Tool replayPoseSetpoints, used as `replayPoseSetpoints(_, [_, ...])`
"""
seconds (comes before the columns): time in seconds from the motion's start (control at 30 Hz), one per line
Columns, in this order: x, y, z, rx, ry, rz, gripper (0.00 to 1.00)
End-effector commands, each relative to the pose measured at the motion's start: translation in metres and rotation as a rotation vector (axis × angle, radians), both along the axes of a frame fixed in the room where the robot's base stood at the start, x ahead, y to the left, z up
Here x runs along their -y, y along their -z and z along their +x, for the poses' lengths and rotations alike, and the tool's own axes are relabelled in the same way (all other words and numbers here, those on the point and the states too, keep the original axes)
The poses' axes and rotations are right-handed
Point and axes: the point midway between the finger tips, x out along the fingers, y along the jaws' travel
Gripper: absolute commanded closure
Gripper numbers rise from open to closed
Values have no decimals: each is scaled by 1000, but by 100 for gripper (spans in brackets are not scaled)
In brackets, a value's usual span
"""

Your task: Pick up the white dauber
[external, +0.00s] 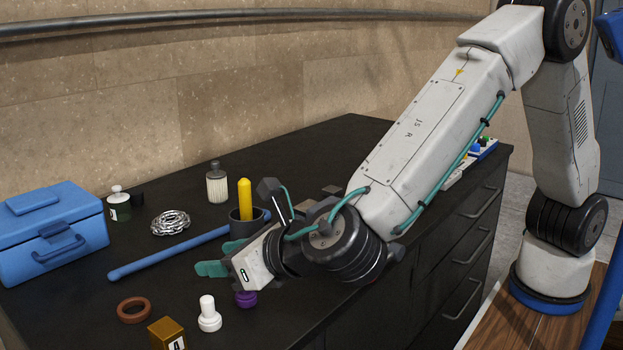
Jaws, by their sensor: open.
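A white knob-handled piece (209,314), which looks like the white dauber, stands upright on the black bench top near its front edge. How high the fingers are over the bench is hard to tell.
A purple piece (246,299) sits just right of the dauber, partly under my gripper. A gold box (167,333) and a brown ring (134,310) lie to the left. Behind are a blue rod (165,258), a dark cup (248,228) with a yellow handle, and a blue toolbox (50,232).

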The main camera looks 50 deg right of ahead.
Motion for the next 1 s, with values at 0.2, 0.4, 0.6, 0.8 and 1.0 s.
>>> replayPoseSetpoints(0.2, [1, 71, 0, -1, 2, -3, 54])
replayPoseSetpoints(0.4, [0, 96, 7, 1, 4, 3, 54])
replayPoseSetpoints(0.6, [-2, 103, 26, 0, 5, 3, 54])
replayPoseSetpoints(0.8, [-2, 112, 47, 0, 7, 3, 54])
replayPoseSetpoints(1.0, [-5, 121, 71, 0, 6, 3, 54])
